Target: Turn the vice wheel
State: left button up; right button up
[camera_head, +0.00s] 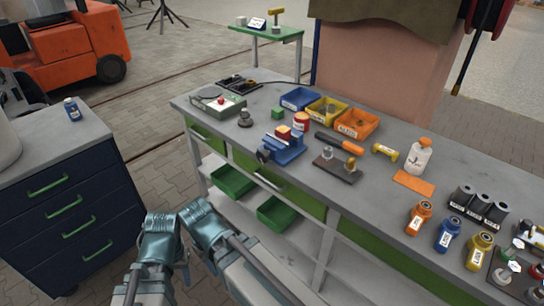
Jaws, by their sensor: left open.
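A small blue vice (284,149) stands on the front edge of the grey workbench, with a red block at its top. Its dark wheel (263,156) is at the vice's left end, facing the bench's front edge. My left gripper (160,224) is at the bottom of the view, in front of the bench, and is open and empty. It is well apart from the wheel, lower and to its left. My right gripper (203,222) is close beside it, also apart from the vice; its fingers are not clear.
The workbench (390,206) carries bins, an orange-handled tool (334,143), a white bottle (419,157) and several coloured bottles. Green bins (232,181) sit on the lower shelf. A dark drawer cabinet (70,205) stands left; paved floor lies between it and the bench.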

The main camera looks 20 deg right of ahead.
aim_at(263, 155)
jog(key=z, duration=0.4)
jog(key=i+j+z, duration=0.1)
jog(key=z, duration=0.35)
jog(key=j+z, duration=0.2)
jog(key=z, duration=0.2)
jog(key=j+z, duration=0.1)
jog(key=z, duration=0.3)
jog(key=j+z, duration=0.3)
jog(key=j, duration=0.2)
jog(key=j+z, duration=0.25)
jog(key=j, duration=0.25)
jog(key=k+j+z, duration=0.15)
jog(key=j+z, duration=0.15)
jog(key=j, duration=0.15)
jog(key=k+j+z, duration=0.15)
jog(key=j+z, duration=0.15)
jog(key=j, duration=0.2)
jog(key=k+j, duration=0.15)
jog(key=j, duration=0.2)
jog(key=k+j, duration=0.1)
jog(key=j, duration=0.2)
jog(key=k+j, duration=0.15)
jog(key=j, duration=0.2)
jog(key=k+j, duration=0.15)
jog(key=j, duration=0.2)
